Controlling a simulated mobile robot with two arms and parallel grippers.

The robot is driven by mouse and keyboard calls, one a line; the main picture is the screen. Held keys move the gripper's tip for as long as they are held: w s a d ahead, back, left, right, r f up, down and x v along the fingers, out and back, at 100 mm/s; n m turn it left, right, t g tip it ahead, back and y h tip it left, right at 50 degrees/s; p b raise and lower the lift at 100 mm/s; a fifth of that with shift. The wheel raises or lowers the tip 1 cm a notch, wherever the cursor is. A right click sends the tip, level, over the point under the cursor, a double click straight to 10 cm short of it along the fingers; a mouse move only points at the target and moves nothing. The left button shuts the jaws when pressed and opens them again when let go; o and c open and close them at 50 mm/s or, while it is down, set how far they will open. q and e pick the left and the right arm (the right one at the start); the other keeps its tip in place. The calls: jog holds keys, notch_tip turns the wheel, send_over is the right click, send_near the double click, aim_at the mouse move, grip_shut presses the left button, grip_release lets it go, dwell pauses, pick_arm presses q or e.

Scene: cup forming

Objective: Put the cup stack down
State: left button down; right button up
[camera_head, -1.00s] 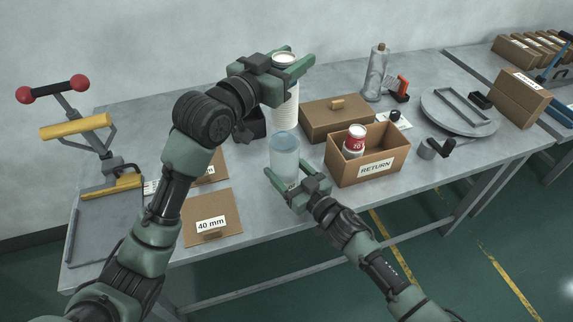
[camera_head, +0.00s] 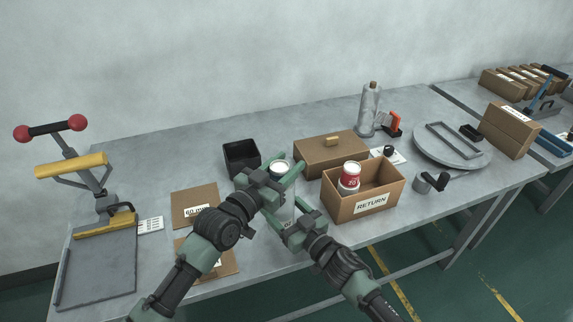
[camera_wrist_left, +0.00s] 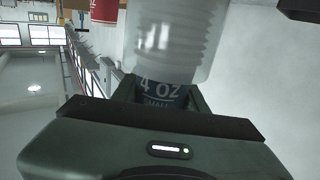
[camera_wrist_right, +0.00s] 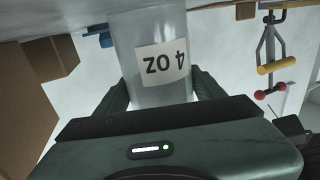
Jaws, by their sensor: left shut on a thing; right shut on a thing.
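The cup stack, with its pale top (camera_head: 279,168), stands upright in the head view. My left gripper (camera_head: 287,174) is shut on its upper end. The left wrist view shows a dark "4 oz small" band (camera_wrist_left: 165,88) between the fingers and pale ribbed cups beyond it. A clear tube (camera_head: 289,203) stands upright below, near the table's front edge, mostly hidden by my grippers. My right gripper (camera_head: 287,212) is shut on the tube; its "4 oz" label (camera_wrist_right: 162,62) shows in the right wrist view. The stack's lower part appears to be inside the tube.
Close right stands the open RETURN box (camera_head: 362,190) holding a red-and-white cup (camera_head: 349,176). Behind are a closed cardboard box (camera_head: 331,154) and a black bin (camera_head: 242,158). Cardboard pieces (camera_head: 194,203) lie left; a lever press (camera_head: 95,195) stands far left.

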pick_arm(q)
jog(key=shift+f, duration=0.2)
jog(key=shift+f, duration=0.35)
jog(key=c, duration=0.8)
grip_release()
jog(key=shift+o, duration=0.2)
jog(key=shift+r, duration=0.35)
jog(key=shift+s+a+r, duration=0.15)
jog(key=shift+s+r, duration=0.05)
jog(key=v, duration=1.1)
jog(key=shift+s+a, duration=0.2)
jog(key=shift+a, duration=0.05)
